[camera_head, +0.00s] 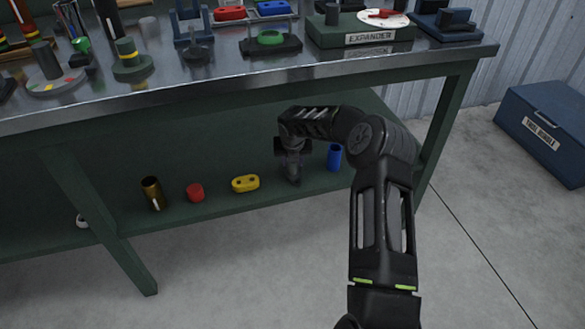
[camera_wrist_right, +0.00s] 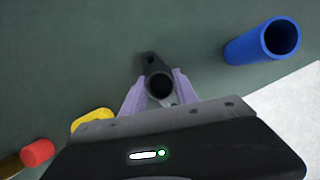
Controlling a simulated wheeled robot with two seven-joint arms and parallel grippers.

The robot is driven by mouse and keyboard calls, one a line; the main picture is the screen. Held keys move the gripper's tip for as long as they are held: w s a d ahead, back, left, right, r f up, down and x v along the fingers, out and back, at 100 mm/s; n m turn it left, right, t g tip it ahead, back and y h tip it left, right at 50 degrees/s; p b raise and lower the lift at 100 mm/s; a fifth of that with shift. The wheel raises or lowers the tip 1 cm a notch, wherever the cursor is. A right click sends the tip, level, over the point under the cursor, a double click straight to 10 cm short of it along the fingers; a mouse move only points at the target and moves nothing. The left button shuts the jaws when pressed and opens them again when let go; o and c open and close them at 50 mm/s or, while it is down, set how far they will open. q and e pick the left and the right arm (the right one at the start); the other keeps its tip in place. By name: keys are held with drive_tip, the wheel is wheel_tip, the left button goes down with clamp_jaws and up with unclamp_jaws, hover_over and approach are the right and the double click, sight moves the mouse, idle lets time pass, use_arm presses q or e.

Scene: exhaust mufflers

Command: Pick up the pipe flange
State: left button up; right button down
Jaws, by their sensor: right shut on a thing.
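The pipe flange (camera_wrist_right: 150,63) is dark grey with a round bore and a lug at its far end. It sits between the purple-tinted fingers of my right gripper (camera_wrist_right: 159,82) in the right wrist view. In the head view, my right gripper (camera_head: 292,178) reaches down at the bench's lower shelf and mostly hides the flange. The gripper is shut on the flange. I cannot tell whether the flange touches the shelf or is just above it. My left gripper is not in view.
On the lower shelf (camera_head: 240,207) stand a blue tube (camera_head: 334,157), a yellow two-hole piece (camera_head: 245,183), a red cylinder (camera_head: 195,192) and a brass tube (camera_head: 152,192). The bench top (camera_head: 225,80) overhangs them. A blue toolbox (camera_head: 545,130) stands right on open floor.

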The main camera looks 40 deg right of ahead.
drive_tip(key=shift+r, duration=0.2)
drive_tip(key=shift+r+p, duration=0.3)
drive_tip(key=shift+r, duration=0.25)
wheel_tip(320, 180, up, 2)
drive_tip(key=shift+r+p, duration=0.2)
drive_tip(key=shift+p, duration=0.35)
drive_tip(key=s+a, duration=1)
drive_tip(key=s, duration=0.5)
drive_tip(key=shift+f, duration=0.2)
drive_tip(key=shift+w, duration=0.1)
